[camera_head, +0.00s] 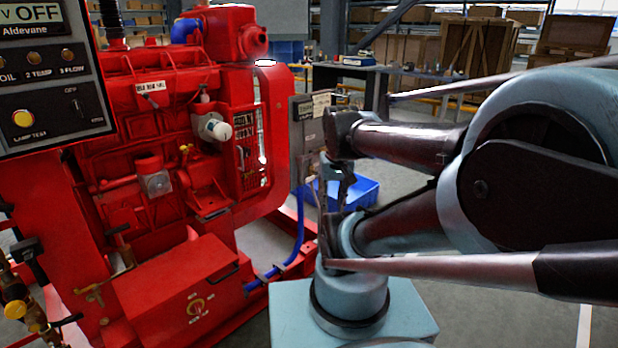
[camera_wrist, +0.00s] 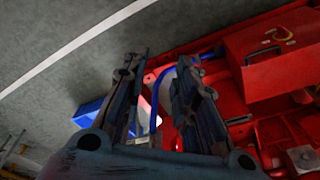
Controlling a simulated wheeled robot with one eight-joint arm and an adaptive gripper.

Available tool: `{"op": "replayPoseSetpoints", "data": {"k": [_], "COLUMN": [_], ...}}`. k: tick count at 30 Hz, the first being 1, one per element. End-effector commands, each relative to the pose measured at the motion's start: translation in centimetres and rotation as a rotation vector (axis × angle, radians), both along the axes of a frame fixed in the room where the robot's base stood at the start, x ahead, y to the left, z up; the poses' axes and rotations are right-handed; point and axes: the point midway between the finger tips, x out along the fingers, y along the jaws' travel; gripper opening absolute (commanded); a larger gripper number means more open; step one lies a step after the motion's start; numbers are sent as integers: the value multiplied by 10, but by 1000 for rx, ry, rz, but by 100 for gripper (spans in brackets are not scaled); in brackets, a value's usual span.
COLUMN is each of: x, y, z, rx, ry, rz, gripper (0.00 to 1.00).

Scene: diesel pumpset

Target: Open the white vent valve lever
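I cannot surely pick out the white vent valve lever in either view. A white round-ended part (camera_head: 217,129) sticks out of the red engine (camera_head: 120,85) in the head view, but I cannot tell whether it is the lever. My gripper (camera_head: 333,185) is right of the engine in the head view, seen edge-on and partly hidden by my arm. In the wrist view my gripper (camera_wrist: 160,58) has its two dark fingers apart, with nothing held between them. Floor, a blue hose (camera_wrist: 157,92) and red frame show behind the fingers.
A control panel (camera_head: 55,75) fills the upper left of the head view. Brass valves (camera_head: 18,308) are at lower left. A red box (camera_head: 180,290) stands low before the engine. A blue bin (camera_head: 362,192) is on the floor behind my gripper. Open floor lies to the right.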

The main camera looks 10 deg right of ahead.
Motion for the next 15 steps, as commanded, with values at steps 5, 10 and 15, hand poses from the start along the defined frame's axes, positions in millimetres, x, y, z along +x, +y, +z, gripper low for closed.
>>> {"op": "replayPoseSetpoints", "data": {"k": [5,10,15], "x": [41,83,129], "y": [0,0,0], "z": [33,57,74], "rx": [18,32,44], "ry": [21,41,60], "rz": [-102,-201,-299], "gripper": [27,27,27]}}
